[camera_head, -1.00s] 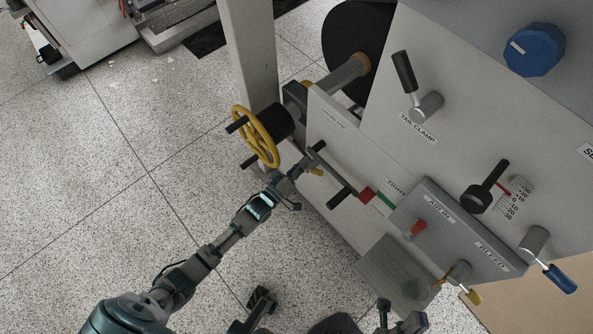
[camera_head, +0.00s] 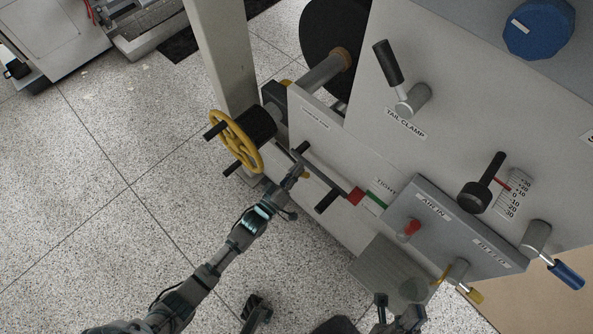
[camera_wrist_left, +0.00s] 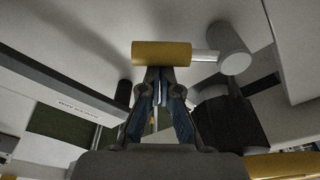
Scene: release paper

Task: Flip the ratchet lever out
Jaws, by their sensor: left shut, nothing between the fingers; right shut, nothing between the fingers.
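A lever with a yellow grip (camera_wrist_left: 160,53), a silver rod and a grey round hub (camera_wrist_left: 235,62) is close ahead in the left wrist view; I take it for the ratchet lever. In the head view only a bit of yellow (camera_head: 305,174) shows beside my gripper. My left gripper (camera_head: 297,170) is shut and empty. In the left wrist view its fingertips (camera_wrist_left: 157,74) are at the underside of the yellow grip; I cannot tell whether they touch. My right gripper (camera_head: 400,312) appears only partly, low at the bottom edge, far from the lever.
A yellow handwheel (camera_head: 235,142) stands left of my left gripper. A bar with black knobs (camera_head: 327,201) and a red-green strip (camera_head: 356,196) are just right of it. A grey control box (camera_head: 455,232) juts out further right.

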